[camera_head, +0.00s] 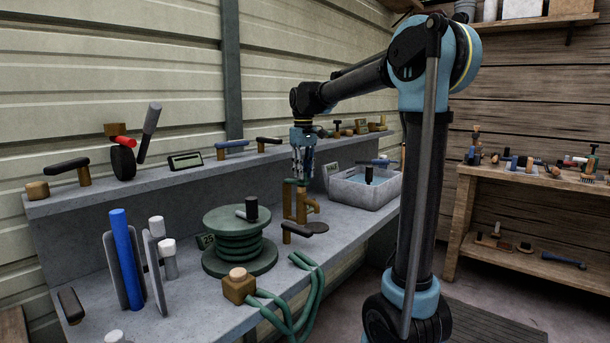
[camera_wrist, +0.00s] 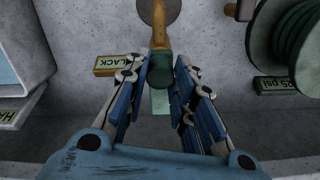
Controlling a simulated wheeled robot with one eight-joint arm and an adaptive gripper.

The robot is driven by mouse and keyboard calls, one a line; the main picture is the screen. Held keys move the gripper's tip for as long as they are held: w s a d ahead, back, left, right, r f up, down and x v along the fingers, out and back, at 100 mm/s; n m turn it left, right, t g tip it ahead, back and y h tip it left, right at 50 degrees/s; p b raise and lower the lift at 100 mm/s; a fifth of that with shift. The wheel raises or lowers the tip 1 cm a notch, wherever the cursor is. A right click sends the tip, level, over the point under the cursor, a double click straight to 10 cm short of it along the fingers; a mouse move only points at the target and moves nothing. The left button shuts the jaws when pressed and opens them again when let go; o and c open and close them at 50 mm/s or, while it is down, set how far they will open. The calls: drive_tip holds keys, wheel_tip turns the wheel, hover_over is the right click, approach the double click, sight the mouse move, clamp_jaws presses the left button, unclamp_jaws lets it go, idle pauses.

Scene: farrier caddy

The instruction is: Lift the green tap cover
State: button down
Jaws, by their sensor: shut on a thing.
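The green tap cover (camera_wrist: 160,66) shows as a dark green piece at the end of a brass tap, between my finger pads in the wrist view. My gripper (camera_wrist: 163,82) is shut on it, with one finger on each side. In the head view my gripper (camera_head: 301,176) points down over the brass tap (camera_head: 302,206) at the middle of the grey bench. Much of the cover is hidden by the fingers, and I cannot tell whether it is clear of the tap.
A green hose reel (camera_head: 238,241) stands left of the tap. A grey basin of water (camera_head: 364,190) stands to its right. A dark round disc (camera_head: 315,227) is close by in front. Green hoses (camera_head: 300,300) hang over the bench's front edge.

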sight(296, 180)
drive_tip(key=shift+w+a+r, duration=0.6)
drive_tip(key=shift+a+r, duration=0.1)
drive_tip(key=shift+r, duration=0.15)
drive_tip(key=shift+w+a+r, duration=0.55)
drive_tip(key=shift+a+r, duration=0.05)
drive_tip(key=shift+a, duration=0.25)
drive_tip(key=c, duration=1.3)
unclamp_jaws()
drive_tip(key=shift+c, duration=0.2)
drive_tip(key=shift+r, duration=0.5)
wheel_tip(296, 180, up, 11)
drive_tip(key=shift+f, duration=0.1)
